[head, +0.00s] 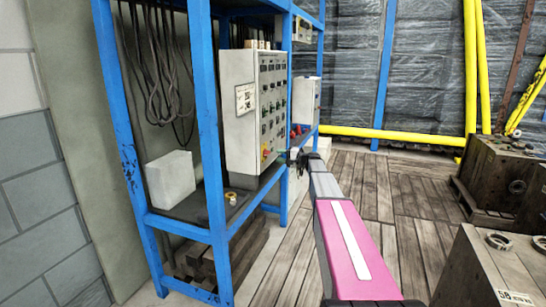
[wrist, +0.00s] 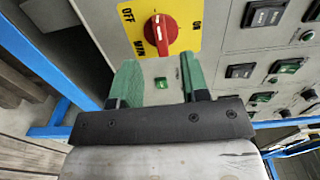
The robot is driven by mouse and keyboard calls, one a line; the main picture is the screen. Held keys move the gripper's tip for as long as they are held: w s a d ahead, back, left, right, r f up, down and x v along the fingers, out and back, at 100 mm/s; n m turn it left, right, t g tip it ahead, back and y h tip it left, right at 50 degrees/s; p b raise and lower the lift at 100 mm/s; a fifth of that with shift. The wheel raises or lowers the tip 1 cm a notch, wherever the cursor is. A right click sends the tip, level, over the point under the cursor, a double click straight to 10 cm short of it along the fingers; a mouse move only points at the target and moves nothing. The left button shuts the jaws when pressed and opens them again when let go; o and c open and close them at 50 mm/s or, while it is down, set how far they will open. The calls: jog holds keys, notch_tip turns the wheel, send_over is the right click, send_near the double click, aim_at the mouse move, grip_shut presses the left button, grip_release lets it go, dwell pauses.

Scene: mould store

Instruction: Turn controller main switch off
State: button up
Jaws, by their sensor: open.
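The controller (head: 250,115) is a light grey cabinet with rows of switches on the blue shelf. Its main switch (head: 266,152) is a red rotary knob on a yellow plate, low on the panel. In the wrist view the red knob (wrist: 159,36) shows large, with OFF to its upper left, ON to its right and MAIN at lower left. A pale mark sits near the knob's top; which label it points to is unclear. My gripper (head: 295,157) is beside the panel's lower part. Its green fingers (wrist: 159,76) are open and empty, below the knob in the wrist picture.
More buttons and switches (wrist: 289,67) cover the panel right of the knob. Blue shelf posts (head: 207,130) frame the cabinet. A white block (head: 170,178) and a brass ring (head: 231,197) are on the shelf. Mould blocks (head: 500,170) stand at right; the plank floor between is open.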

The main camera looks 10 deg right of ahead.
jog(key=shift+v, duration=2.5)
jog(key=s+a+f+n+g+h, duration=0.1)
jog(key=s+a+f+g+h, duration=0.1)
jog(key=s+a+f, duration=0.4)
jog(key=s+a+f+n+g+h, duration=0.15)
jog(key=s+f, duration=0.25)
jog(key=s, duration=0.4)
jog(key=s+a+f+g+h, duration=0.2)
jog(key=s+a+f+h, duration=0.1)
jog(key=s+a+f, duration=0.4)
jog(key=s+d+f+n+g+h, duration=0.1)
jog(key=s+d+f+h, duration=0.1)
jog(key=s, duration=1)
jog(key=s+d+f+n+g+h, duration=0.2)
jog(key=s+f+h, duration=0.2)
jog(key=s+h, duration=0.3)
jog(key=s, duration=0.5)
jog(key=shift+s, duration=0.25)
